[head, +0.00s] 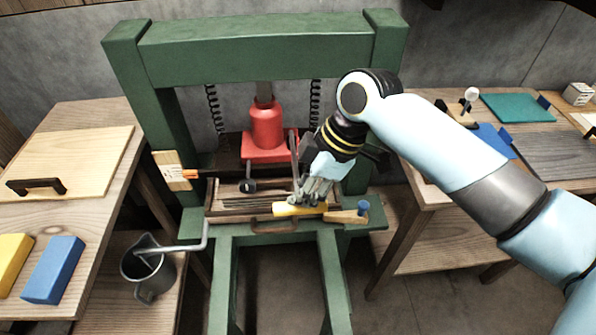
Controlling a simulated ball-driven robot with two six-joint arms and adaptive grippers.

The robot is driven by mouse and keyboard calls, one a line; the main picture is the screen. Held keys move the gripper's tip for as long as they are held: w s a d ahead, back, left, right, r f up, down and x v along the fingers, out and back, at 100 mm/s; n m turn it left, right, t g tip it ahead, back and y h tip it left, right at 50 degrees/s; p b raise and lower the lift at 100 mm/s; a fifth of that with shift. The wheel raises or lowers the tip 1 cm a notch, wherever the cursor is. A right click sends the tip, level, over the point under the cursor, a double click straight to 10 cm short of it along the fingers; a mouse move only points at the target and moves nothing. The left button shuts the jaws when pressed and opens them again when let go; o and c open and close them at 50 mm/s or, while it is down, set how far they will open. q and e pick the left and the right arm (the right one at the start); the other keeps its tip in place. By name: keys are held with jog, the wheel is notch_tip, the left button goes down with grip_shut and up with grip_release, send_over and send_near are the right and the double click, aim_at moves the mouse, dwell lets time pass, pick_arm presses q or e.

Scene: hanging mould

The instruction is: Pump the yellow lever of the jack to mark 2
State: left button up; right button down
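The green press frame (262,48) stands in the middle with the red jack (267,125) inside it. The jack's yellow lever (287,210) lies low at the front, roughly level in the picture. My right gripper (309,203) is at the yellow lever, its fingers pointing down and overlapping the lever's upper edge. I cannot tell whether the fingers are closed around it. A pale mark board (171,170) with an orange pointer (190,174) is on the left post; its marks are too small to read. My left gripper is out of view.
A wooden tray (225,216) and a blue-ended wooden tool (361,210) are close to the lever. A grey jug (150,270) stands at lower left. The left table holds a board (85,158) and a blue block (54,270). A table with mats is on the right.

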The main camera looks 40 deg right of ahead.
notch_tip(320, 180, down, 12)
jog(key=b, duration=0.7)
notch_tip(320, 180, up, 10)
jog(key=p, duration=0.9)
jog(key=shift+f+p, duration=0.2)
jog(key=shift+p, duration=0.1)
jog(key=shift+r, duration=2.8)
notch_tip(320, 180, down, 5)
jog(key=b, duration=0.3)
jog(key=shift+f+b, duration=0.2)
jog(key=shift+b, duration=0.1)
notch_tip(320, 180, up, 4)
jog(key=p, duration=0.4)
jog(key=shift+r+b, duration=0.3)
jog(key=shift+r, duration=0.4)
